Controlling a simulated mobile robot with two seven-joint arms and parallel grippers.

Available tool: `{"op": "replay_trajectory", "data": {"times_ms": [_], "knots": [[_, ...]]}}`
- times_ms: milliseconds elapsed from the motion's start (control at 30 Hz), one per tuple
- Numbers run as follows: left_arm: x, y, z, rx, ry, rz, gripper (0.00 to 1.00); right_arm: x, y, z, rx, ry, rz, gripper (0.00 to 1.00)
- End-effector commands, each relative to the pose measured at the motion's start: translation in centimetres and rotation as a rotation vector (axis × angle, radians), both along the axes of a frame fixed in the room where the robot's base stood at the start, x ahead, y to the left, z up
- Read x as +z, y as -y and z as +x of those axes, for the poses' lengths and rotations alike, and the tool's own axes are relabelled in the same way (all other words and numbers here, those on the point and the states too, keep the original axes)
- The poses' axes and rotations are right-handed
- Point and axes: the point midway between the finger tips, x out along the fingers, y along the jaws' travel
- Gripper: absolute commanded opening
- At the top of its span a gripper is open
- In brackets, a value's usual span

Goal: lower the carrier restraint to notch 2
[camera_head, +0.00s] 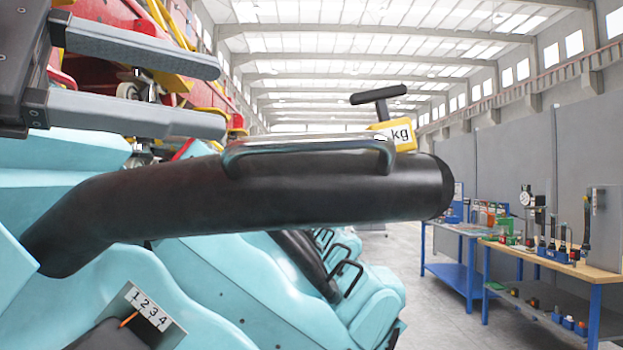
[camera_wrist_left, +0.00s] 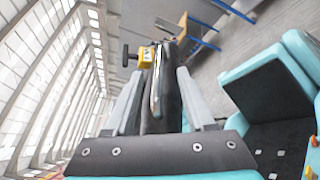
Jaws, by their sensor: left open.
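The carrier restraint (camera_head: 300,198) is a thick black padded bar, raised and running to the right across the head view. A metal grab handle (camera_head: 310,145) is fixed along its top. A notch plate (camera_head: 150,307) marked 1 2 3 4 sits at lower left. Its orange pointer (camera_head: 128,320) lies by the low numbers; I cannot tell the exact notch. My left gripper (camera_head: 218,97) is open, its grey fingers above and left of the handle. In the left wrist view the handle (camera_wrist_left: 156,85) appears between the open fingers (camera_wrist_left: 159,73). My right gripper is not in view.
A yellow kg gauge (camera_head: 404,134) with a black T-handle (camera_head: 378,97) stands at the bar's far end. Turquoise seats (camera_head: 215,295) with more restraints lie below and behind. Workbenches with tools (camera_head: 550,256) stand at right. The floor between is clear.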

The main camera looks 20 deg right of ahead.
Motion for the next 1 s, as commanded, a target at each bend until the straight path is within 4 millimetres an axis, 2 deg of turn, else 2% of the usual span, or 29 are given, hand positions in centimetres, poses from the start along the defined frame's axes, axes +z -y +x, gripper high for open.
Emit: {"op": "replay_trajectory", "data": {"times_ms": [33,200,367,467,800,1000], "knots": [[-0.3,-0.7,0.2,0.054,0.056,0.045,0.54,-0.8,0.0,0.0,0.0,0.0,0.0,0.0],[-0.2,-2.3,0.8,0.164,0.142,0.138,0.54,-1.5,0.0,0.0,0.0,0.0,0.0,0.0],[-0.3,-1.8,1.3,0.185,0.157,0.159,0.54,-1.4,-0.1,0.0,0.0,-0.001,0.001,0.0],[-0.4,-0.5,2.0,0.181,0.156,0.157,0.54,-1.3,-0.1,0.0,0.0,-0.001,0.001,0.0],[-1.5,6.0,5.4,0.177,0.152,0.157,0.54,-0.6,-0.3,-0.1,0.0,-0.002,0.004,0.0],[-2.0,9.0,7.1,0.179,0.153,0.155,0.54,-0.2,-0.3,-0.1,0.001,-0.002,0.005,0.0]]}}
